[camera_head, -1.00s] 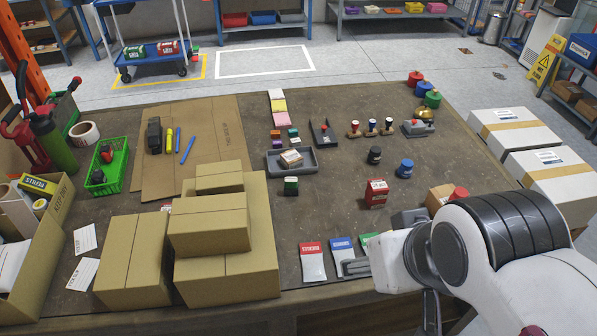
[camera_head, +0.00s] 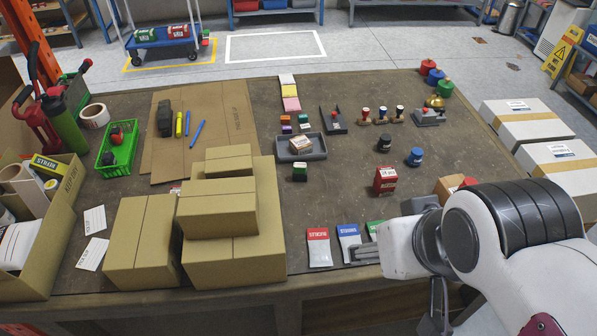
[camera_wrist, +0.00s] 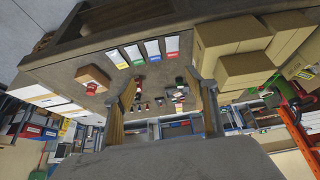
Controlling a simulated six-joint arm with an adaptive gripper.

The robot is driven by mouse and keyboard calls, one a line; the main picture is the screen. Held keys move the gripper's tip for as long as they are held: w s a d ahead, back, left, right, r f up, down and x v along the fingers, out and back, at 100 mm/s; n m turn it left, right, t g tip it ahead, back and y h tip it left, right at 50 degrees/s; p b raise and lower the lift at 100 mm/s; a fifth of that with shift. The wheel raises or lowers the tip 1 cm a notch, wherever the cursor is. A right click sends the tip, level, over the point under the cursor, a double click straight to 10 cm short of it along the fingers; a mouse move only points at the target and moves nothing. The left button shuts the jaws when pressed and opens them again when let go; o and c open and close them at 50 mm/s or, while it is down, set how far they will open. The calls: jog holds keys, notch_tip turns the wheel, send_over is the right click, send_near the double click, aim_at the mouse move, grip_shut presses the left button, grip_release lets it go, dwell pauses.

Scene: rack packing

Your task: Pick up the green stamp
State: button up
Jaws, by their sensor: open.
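The green stamp (camera_head: 300,172) is a small dark block with a green band. It stands upright on the brown table, just in front of the grey tray and right of the stacked cartons. It shows small and dark in the wrist view (camera_wrist: 179,80), between my fingers in the picture but well beyond them. My gripper (camera_head: 364,252) is at the table's front edge, beside the colored packets and apart from the stamp. In the wrist view my gripper (camera_wrist: 168,95) has its two fingers wide apart with nothing between them. The arm hides part of the gripper in the head view.
Stacked cartons (camera_head: 230,214) stand left of the stamp. The grey tray (camera_head: 317,156) holding a block is right behind it. A red box (camera_head: 385,179) and dark and blue bottles (camera_head: 415,157) stand to the right. The table between stamp and packets (camera_head: 318,247) is clear.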

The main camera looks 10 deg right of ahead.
jog(key=c, duration=0.6)
jog(key=shift+w, duration=0.1)
